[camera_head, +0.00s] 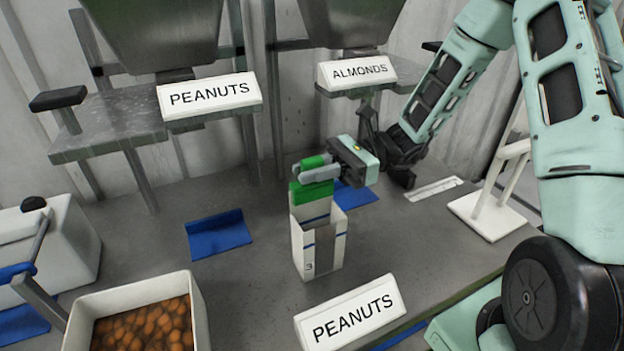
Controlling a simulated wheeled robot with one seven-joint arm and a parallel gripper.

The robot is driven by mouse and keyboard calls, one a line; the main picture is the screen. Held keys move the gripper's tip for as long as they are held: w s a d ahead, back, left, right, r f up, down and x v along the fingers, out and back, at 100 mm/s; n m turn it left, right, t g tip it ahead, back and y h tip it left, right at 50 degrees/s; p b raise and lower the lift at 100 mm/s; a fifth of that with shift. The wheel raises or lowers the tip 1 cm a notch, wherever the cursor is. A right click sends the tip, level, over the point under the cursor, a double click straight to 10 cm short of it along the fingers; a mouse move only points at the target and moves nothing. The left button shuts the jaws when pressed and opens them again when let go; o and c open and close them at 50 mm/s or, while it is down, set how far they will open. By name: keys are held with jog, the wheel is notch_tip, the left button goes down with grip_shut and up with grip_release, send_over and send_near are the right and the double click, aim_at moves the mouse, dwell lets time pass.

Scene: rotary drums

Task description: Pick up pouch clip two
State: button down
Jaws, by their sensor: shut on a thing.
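My gripper (312,172) reaches in from the right, above a white open-topped box (303,252) marked 3 that stands upright on the table. The gripper is shut on a green piece (309,193), which looks like a pouch clip. No number on it can be read. Green shows above and below the grey fingers. The lower part of the green piece is at the box's opening, and I cannot tell whether it touches the box or sits partly inside.
A white bin of brown nuts (202,318) stands at front left. A PEANUTS sign (350,314) is in front of the box. Blue pieces (218,235) lie left of and behind the box. Metal shelves (105,130) and a white stand (487,212) flank the workspace.

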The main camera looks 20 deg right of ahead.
aim_at(312, 159)
jog(key=shift+r+p, duration=1.5)
jog(key=shift+p, duration=0.3)
jog(key=shift+r+p, duration=0.25)
jog(key=shift+p, duration=0.05)
